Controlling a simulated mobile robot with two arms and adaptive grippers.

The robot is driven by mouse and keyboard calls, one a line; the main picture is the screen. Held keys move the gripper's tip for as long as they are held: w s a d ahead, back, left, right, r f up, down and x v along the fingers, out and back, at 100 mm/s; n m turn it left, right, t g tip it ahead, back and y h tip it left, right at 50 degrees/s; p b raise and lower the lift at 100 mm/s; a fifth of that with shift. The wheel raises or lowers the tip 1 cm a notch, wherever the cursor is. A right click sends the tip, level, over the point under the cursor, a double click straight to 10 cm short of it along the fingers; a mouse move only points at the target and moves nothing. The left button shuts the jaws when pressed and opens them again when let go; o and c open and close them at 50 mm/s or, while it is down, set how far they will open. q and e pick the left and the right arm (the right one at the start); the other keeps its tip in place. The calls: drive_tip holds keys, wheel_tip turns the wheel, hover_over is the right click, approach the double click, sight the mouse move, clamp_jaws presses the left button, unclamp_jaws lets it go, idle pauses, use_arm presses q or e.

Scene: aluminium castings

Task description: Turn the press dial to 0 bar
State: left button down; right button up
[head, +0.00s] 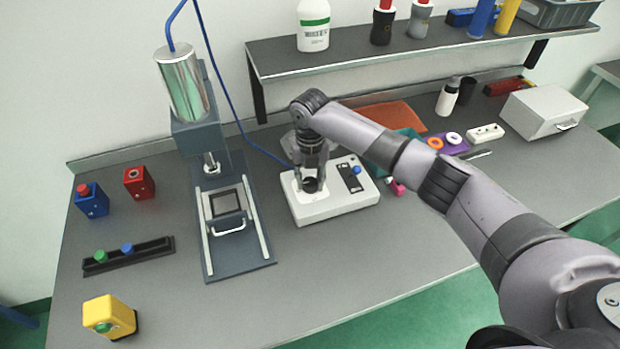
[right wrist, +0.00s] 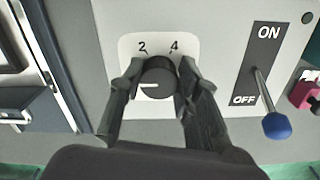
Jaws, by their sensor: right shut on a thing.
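The press dial (right wrist: 157,79) is a round black knob on a white plate on the white control box (head: 335,208). In the right wrist view its white pointer line points left, below the printed 2; the 4 stands at upper right. Other marks are hidden by the fingers. My right gripper (head: 311,184) reaches down to the dial from above, and its fingers (right wrist: 156,92) are shut on the dial from both sides. My left gripper is not in view.
Right of the dial is an ON/OFF lever with a blue knob (right wrist: 277,126), tilted toward OFF. The press (head: 212,190) with its cylinder stands left of the box. A pink piece (head: 397,187) lies beside the box. The table in front of the box is clear.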

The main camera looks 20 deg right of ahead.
sight(310, 180)
drive_tip(key=shift+w+r, duration=0.1)
drive_tip(key=o, duration=1.1)
drive_tip(key=shift+o, duration=0.2)
wheel_tip(310, 180, up, 12)
idle(0.3)
